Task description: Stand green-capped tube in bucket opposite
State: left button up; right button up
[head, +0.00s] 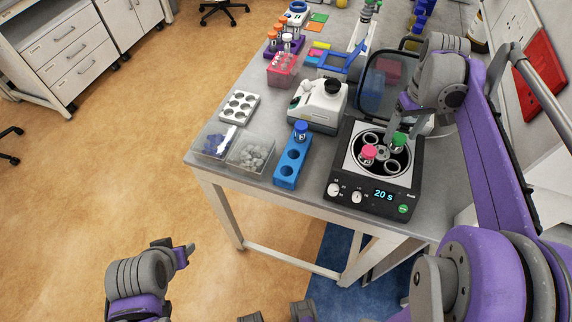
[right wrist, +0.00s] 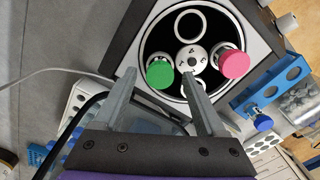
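The green-capped tube (head: 398,139) is upright at a bucket of the rotor in the open centrifuge (head: 343,180). The pink-capped tube (head: 368,153) stands in the bucket across the hub from it. The other two buckets, one of them this bucket (head: 392,167), look empty. In the right wrist view the green cap (right wrist: 160,73) shows between the spread fingertips of my right gripper (right wrist: 158,78), with gaps on both sides. How deep the green-capped tube sits is hidden. My left gripper (head: 187,256) is low at left, away from the table; its opening is unclear.
The centrifuge lid (head: 388,75) is raised behind the rotor. A blue rack (head: 290,170) with a blue-capped tube (head: 301,130) stands left of the centrifuge, beside a white device (head: 318,105). Clear bins (head: 252,154) and a white rack (head: 239,107) are farther left.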

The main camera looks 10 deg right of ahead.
notch_tip(320, 180, up, 11)
jog(key=shift+p, duration=0.4)
jog(key=shift+f, duration=0.15)
